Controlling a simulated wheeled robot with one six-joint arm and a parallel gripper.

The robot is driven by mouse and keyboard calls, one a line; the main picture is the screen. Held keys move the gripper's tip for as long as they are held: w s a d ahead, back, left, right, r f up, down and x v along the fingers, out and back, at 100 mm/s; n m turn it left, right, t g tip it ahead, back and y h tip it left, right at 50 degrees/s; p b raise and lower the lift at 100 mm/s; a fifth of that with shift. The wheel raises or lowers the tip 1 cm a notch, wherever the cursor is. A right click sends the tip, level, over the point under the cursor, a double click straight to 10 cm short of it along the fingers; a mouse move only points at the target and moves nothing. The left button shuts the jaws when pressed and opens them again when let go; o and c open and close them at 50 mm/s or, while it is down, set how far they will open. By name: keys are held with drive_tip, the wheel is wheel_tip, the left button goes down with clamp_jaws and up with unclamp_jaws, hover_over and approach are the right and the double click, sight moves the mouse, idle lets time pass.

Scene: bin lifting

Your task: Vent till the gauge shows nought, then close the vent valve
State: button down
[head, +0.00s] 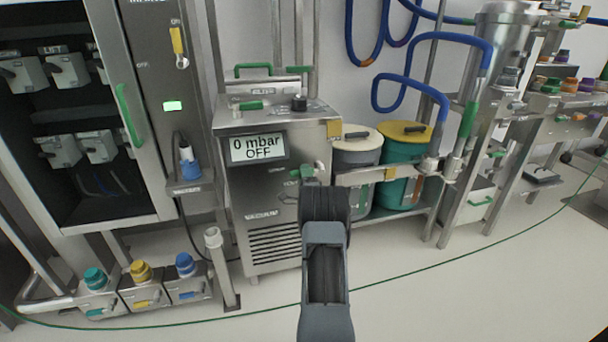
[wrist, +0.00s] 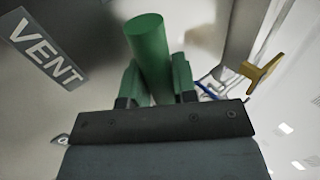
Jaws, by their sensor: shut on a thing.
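The gauge display (head: 258,147) on the steel vacuum cabinet reads "0 mbar" and "OFF". The green vent valve handle (head: 305,172) is on the cabinet's front, to the right below the display. In the wrist view the green handle (wrist: 148,50) stands between the two fingers of my gripper (wrist: 155,85), which is shut on it. A "VENT" label (wrist: 45,48) is to the left of the handle there. In the head view my arm hides my fingertips and part of the valve, so I cannot tell the valve's exact position.
A grey bin and a teal bin with a yellow lid (head: 405,132) stand on a shelf right of the cabinet. An open electrical cabinet (head: 130,215) is at the left. Low connector boxes (head: 140,297) sit on the floor at the lower left. The floor at the right front is clear.

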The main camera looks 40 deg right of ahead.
drive_tip(key=shift+s+d, duration=0.1)
drive_tip(key=c, duration=1.2)
unclamp_jaws()
drive_tip(key=shift+o, duration=1.4)
drive_tip(key=p+v, duration=0.2)
drive_tip(key=v, duration=1.1)
drive_tip(key=shift+s+a+f, duration=0.2)
drive_tip(key=shift+s+f, duration=0.05)
